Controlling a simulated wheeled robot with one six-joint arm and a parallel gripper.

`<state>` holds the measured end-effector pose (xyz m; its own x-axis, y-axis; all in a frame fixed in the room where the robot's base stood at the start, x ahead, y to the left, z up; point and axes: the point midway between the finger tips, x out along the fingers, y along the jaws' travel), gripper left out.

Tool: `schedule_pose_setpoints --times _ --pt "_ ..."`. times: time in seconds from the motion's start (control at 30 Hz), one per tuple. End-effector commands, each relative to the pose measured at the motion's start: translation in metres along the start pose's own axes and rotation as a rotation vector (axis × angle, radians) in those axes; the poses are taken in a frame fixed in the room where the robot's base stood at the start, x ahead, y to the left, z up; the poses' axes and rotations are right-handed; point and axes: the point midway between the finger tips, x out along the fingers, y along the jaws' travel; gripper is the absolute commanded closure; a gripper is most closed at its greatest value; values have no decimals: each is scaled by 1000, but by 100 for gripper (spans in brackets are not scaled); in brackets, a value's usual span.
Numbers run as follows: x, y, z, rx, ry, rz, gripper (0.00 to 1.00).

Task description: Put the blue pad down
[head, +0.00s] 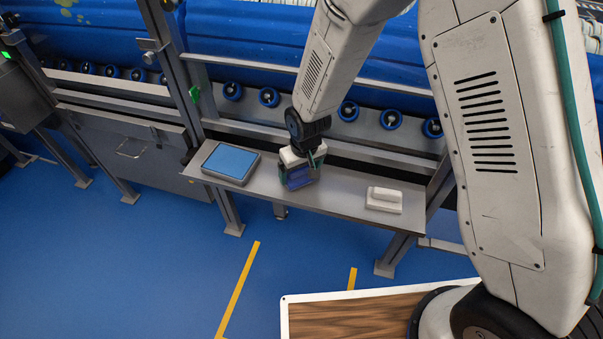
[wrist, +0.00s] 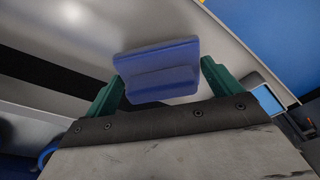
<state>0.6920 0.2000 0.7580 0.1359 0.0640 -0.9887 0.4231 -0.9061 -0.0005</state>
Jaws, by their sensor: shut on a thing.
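My gripper (head: 301,174) is over the middle of the grey metal shelf, its green fingers shut on the blue pad (head: 298,181). In the wrist view the blue pad (wrist: 158,71) sits between the two fingertips (wrist: 160,86), a dark blue block with a ridged back. The shelf (head: 335,196) also shows behind the pad in the wrist view (wrist: 190,30). I cannot tell whether the pad touches the shelf or hangs just above it.
A grey tray (head: 207,177) with a light blue surface lies at the shelf's left end. A white pad (head: 384,200) with a raised grip lies at its right end. Bare shelf shows on both sides of my gripper. A conveyor rail with blue rollers (head: 269,97) runs behind.

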Motion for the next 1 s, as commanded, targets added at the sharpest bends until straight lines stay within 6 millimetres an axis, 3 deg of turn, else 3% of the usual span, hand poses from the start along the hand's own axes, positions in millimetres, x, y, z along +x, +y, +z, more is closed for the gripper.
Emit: schedule_pose_setpoints --times 0.1,0.47,0.5,0.7,0.87,1.0 --pt "16 0 3 -1 -1 0 28" --pt "20 0 3 0 1 0 28" --pt "20 0 3 0 2 0 1" --pt "20 0 3 0 2 0 0" --pt "10 0 2 0 4 0 0" --pt "-13 0 2 0 5 0 0"
